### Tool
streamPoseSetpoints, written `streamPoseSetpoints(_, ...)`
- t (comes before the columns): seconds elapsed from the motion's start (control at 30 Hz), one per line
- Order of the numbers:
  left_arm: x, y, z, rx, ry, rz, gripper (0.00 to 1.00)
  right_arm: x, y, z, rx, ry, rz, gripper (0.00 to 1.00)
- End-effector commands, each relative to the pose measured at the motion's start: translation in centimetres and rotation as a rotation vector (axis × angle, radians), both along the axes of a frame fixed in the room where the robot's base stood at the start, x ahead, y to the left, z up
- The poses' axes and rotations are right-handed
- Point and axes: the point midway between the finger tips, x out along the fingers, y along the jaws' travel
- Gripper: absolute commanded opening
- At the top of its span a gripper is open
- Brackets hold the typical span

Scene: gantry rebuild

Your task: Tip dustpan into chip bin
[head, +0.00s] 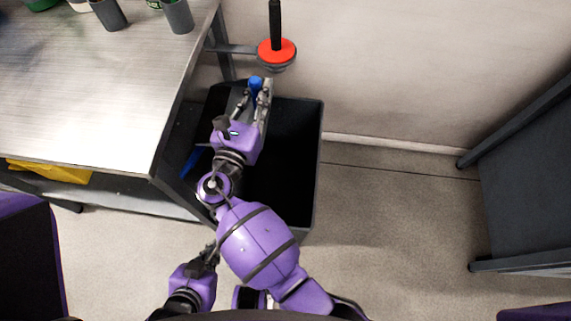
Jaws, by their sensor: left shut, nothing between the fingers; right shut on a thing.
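The chip bin (312,150) is a black, open-topped box on the floor beside the workbench. My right arm reaches across it from below. My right gripper (255,92) is shut on a blue handle (256,82) near the bin's far side, which I take to be the dustpan's. A second blue piece (190,162) shows left of my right wrist, at the bin's left side; I cannot tell whether it is part of the dustpan. The dustpan's tilt and contents are hidden by the gripper and arm. My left gripper (211,252) is shut and empty, low in the picture, away from the bin.
A metal workbench (90,85) with grey cups (178,16) stands at left, close to the bin. A red disc with a black handle (277,50) is on a wall-side bracket behind the bin. A dark frame (530,190) stands at right. Floor between is clear.

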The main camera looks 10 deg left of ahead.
Motion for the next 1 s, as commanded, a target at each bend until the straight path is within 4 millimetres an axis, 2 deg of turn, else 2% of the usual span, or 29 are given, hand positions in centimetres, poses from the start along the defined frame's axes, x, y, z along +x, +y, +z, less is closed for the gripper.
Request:
streamPoseSetpoints(0.2, 0.1, 0.0, 0.1, 0.0, -0.002, 0.0, 0.0, 0.1, 0.1, 0.3, 0.0, -0.005, 0.001, 0.0)
streamPoseSetpoints(0.23, -0.7, 0.3, -0.4, 0.004, 0.008, 0.004, 0.0, 0.1, 0.1, 0.3, 0.0, -0.005, 0.001, 0.0)
streamPoseSetpoints(0.27, -2.3, 1.0, -1.6, 0.012, 0.031, 0.013, 0.0, 0.0, 0.1, 1.3, 0.008, -0.008, 0.0, 0.0)
streamPoseSetpoints(0.3, -2.8, 1.0, -1.8, 0.014, 0.043, 0.012, 0.0, 0.0, 0.1, 1.7, 0.003, -0.007, 0.0, 0.0)
streamPoseSetpoints(0.33, -2.9, 1.1, -1.8, 0.014, 0.046, 0.012, 0.0, 0.1, 0.0, 0.5, -0.005, -0.002, 0.002, 0.0)
streamPoseSetpoints(0.37, -2.6, 1.0, -1.7, 0.014, 0.04, 0.012, 0.0, 0.1, 0.1, 0.2, -0.004, -0.004, 0.002, 0.0)
streamPoseSetpoints(0.4, -2.3, 0.9, -1.4, 0.012, 0.031, 0.012, 0.0, 0.0, 0.1, 1.6, 0.006, -0.008, 0.0, 0.0)
streamPoseSetpoints(0.43, -2.1, 0.9, -1.3, 0.012, 0.028, 0.01, 0.0, 0.0, 0.1, 1.9, 0.003, -0.007, 0.0, 0.0)
streamPoseSetpoints(0.5, -1.8, 0.8, -1.3, 0.011, 0.024, 0.009, 0.0, 0.1, 0.1, 0.0, -0.006, -0.003, 0.002, 0.0)
streamPoseSetpoints(1.0, -2.1, 0.9, -1.4, 0.012, 0.03, 0.01, 0.0, 0.1, 0.0, 0.3, -0.001, -0.005, 0.0, 0.0)
